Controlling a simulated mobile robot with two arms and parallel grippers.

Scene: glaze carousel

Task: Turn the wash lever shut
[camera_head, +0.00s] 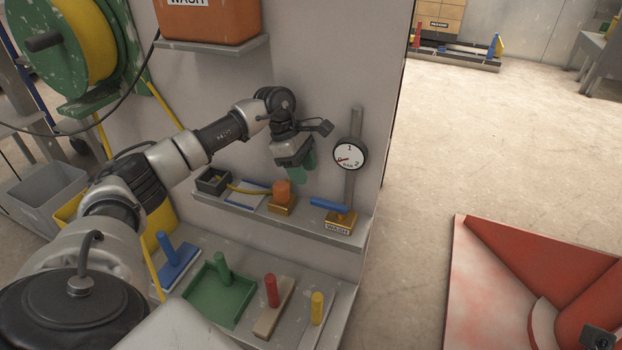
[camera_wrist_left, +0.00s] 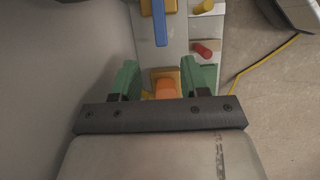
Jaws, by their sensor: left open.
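The blue wash lever (camera_head: 329,204) lies roughly level, pointing left, on a brass block (camera_head: 341,219) labelled WASH, at the right part of the wall shelf. In the left wrist view the lever (camera_wrist_left: 160,27) shows at the top, beyond the fingertips. My left gripper (camera_head: 297,163) is open, with green fingers pointing down, above the shelf and left of the lever, apart from it. In the left wrist view the open fingers (camera_wrist_left: 158,76) have an orange knob (camera_wrist_left: 165,88) between them in the picture; the gap in height cannot be told. My right gripper is not seen.
The orange knob on its brass base (camera_head: 282,190) stands left of the lever. A gauge (camera_head: 349,155) on a post rises behind the lever. Below, a lower shelf holds a green tray (camera_head: 236,300) and coloured handles. A red-walled structure (camera_head: 530,270) stands on the floor at right.

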